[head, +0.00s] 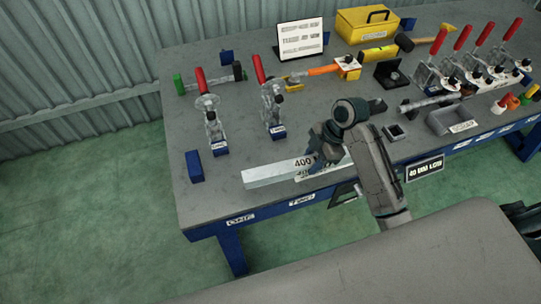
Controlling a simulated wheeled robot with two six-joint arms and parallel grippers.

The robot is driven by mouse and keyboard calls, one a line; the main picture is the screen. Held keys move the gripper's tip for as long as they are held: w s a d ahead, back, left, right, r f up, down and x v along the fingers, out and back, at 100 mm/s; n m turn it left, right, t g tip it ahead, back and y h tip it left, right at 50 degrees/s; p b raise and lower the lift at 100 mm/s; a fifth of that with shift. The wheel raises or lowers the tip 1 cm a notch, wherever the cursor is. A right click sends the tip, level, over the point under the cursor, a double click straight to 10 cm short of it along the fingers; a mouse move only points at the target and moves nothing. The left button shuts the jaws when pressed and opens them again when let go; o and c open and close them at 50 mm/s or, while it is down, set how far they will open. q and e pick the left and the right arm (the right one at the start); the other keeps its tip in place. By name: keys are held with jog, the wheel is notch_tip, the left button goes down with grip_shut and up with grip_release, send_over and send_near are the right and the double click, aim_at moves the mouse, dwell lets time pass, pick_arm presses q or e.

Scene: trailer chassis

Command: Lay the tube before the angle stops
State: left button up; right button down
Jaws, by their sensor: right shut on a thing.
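The tube (270,174) is a pale grey square bar marked 400. It lies along the front edge of the table, its left end free. My right gripper (318,158) is shut on the tube near its right end, and my arm hides part of that end. Whether the tube touches the tabletop is hard to tell. A blue upright block (194,166) stands left of the tube, and another blue block (227,57) stands further back; they may be angle stops, but I cannot be sure. My left gripper is not in view.
Two red-handled toggle clamps (212,122) (272,102) stand behind the tube. Several more clamps (470,68) stand at the right. A hammer (425,40), yellow toolbox (367,24), orange-handled tool (325,70), grey bin (452,119) and sign (301,38) occupy the back and right.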

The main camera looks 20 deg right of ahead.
jog(key=shift+s+d+r+n, duration=0.15)
jog(key=shift+s+d, duration=0.1)
jog(key=shift+s, duration=0.3)
jog(key=shift+s+d+r+n, duration=0.15)
jog(key=shift+s+d, duration=0.1)
jog(key=shift+s, duration=0.25)
jog(key=shift+w+a+f+p, duration=0.1)
jog(key=shift+w+a+p, duration=0.1)
jog(key=shift+p, duration=0.15)
jog(key=w+a+p, duration=0.1)
jog(key=w+a, duration=0.2)
jog(key=w+a+f+p, duration=0.1)
jog(key=w+a+p, duration=0.1)
jog(key=w+a, duration=0.1)
jog(key=w+a+p, duration=0.1)
jog(key=w+a, duration=0.2)
jog(key=w, duration=0.2)
jog(key=shift+w+a+f, duration=0.15)
jog(key=shift+w+f, duration=0.05)
jog(key=shift+w+a+f, duration=0.1)
jog(key=shift+w+a, duration=0.05)
jog(key=shift+f+p, duration=0.25)
jog(key=shift+p, duration=0.2)
notch_tip(320, 180, down, 2)
jog(key=shift+p, duration=0.55)
jog(key=shift+f, duration=0.55)
